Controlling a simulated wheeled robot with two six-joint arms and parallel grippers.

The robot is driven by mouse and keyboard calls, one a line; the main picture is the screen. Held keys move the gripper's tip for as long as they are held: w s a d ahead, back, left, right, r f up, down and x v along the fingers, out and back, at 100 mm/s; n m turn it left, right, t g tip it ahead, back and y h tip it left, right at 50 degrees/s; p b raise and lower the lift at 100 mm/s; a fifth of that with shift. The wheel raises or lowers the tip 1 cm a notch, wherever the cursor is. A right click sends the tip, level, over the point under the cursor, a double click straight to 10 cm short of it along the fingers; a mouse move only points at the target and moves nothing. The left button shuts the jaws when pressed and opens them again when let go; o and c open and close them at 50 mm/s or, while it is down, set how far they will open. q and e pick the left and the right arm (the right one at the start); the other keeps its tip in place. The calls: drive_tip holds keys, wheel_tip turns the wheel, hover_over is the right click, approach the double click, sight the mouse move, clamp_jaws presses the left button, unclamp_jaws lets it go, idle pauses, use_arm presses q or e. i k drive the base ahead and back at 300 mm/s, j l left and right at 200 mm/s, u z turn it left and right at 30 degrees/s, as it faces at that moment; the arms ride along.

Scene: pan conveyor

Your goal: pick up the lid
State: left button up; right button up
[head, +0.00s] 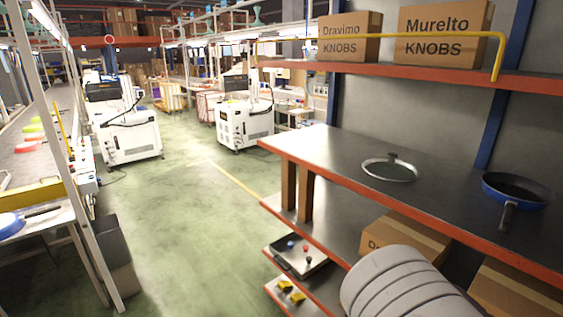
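A round glass lid (388,172) with a steel rim and a dark knob lies flat on the dark top of the shelf unit (330,160), right of the middle in the head view. The knob points up. A blue pan (515,189) with a dark inside stands to the right of the lid, apart from it, with its handle toward the shelf's front edge. Neither of my grippers shows in the head view.
An orange rail (420,235) edges the shelf top. Boxes marked KNOBS (442,34) stand on the upper shelf. Lower shelves hold cardboard boxes (400,240) and a small tray (297,258). Green floor (190,230) is open to the left. A conveyor (35,150) runs at far left.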

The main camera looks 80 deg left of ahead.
sight(389, 168)
drive_tip(key=u, duration=1.8)
drive_tip(key=i+j, duration=0.15)
drive_tip(key=j, duration=0.2)
drive_tip(key=i+j+z, duration=0.15)
drive_tip(key=j, duration=0.2)
drive_tip(key=i+j, duration=0.2)
drive_tip(key=j, duration=0.2)
drive_tip(key=i+j+z, duration=0.15)
drive_tip(key=j, duration=0.2)
drive_tip(key=i+j, duration=0.15)
drive_tip(key=j, duration=0.25)
drive_tip(key=i+j+z, duration=0.1)
drive_tip(key=j, duration=0.3)
